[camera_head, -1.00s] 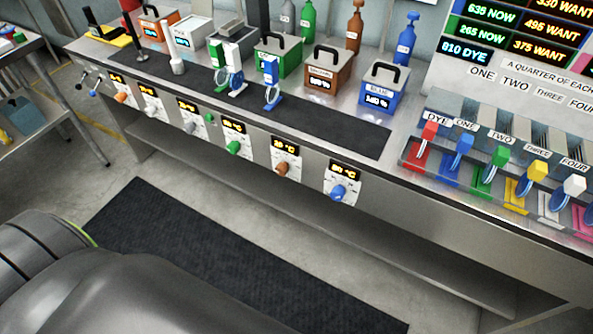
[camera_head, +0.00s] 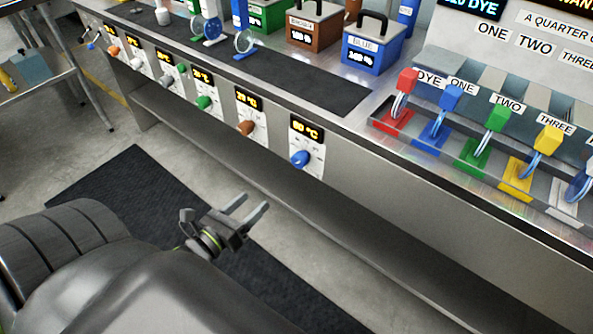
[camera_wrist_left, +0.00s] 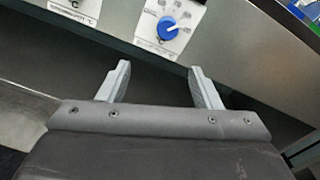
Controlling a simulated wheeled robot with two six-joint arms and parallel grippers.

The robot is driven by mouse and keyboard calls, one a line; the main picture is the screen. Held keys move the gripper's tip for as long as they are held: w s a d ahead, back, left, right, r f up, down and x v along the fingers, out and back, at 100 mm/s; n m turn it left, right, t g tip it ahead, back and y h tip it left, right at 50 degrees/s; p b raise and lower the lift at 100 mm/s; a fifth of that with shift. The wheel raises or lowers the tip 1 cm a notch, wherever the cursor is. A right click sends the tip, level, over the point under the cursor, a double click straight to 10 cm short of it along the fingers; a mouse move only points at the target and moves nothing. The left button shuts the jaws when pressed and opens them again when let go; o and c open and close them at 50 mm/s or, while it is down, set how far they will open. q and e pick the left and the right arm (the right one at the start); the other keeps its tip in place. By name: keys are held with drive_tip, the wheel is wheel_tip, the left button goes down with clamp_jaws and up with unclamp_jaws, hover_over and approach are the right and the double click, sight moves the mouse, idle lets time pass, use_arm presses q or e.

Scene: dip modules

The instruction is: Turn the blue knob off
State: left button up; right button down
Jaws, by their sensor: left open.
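The blue knob (camera_head: 300,158) sits on a white dial panel on the front face of the steel bench, below a display (camera_head: 307,131) that seems to read 60 °C. My left gripper (camera_head: 257,204) is open and empty, in front of the bench, lower and to the left of the knob, not touching it. In the left wrist view the blue knob (camera_wrist_left: 167,28) shows ahead, above and between the two spread fingers (camera_wrist_left: 160,85); its pointer aims toward the upper right. My right gripper does not show.
A brown knob (camera_head: 246,128) and a green knob (camera_head: 204,102) are on panels left of the blue one. A blue box (camera_head: 372,52) and coloured levers, such as a red one (camera_head: 405,85), stand on the bench top. A dark mat (camera_head: 105,175) lies on the floor.

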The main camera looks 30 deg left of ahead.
use_arm(q)
drive_tip(key=r+m, duration=0.1)
drive_tip(key=p, duration=0.2)
approach(296, 162)
drive_tip(key=w, duration=0.2)
drive_tip(key=shift+h, duration=0.3)
drive_tip(key=w, duration=0.2)
drive_tip(key=w+p, duration=0.1)
drive_tip(key=w, duration=0.2)
drive_tip(key=w+p, duration=0.1)
drive_tip(key=w, duration=0.2)
drive_tip(key=shift+w+d+f, duration=0.25)
drive_tip(key=shift+d, duration=0.05)
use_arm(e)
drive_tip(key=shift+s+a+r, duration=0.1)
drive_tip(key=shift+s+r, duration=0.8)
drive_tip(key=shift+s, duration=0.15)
use_arm(q)
drive_tip(key=c, duration=1)
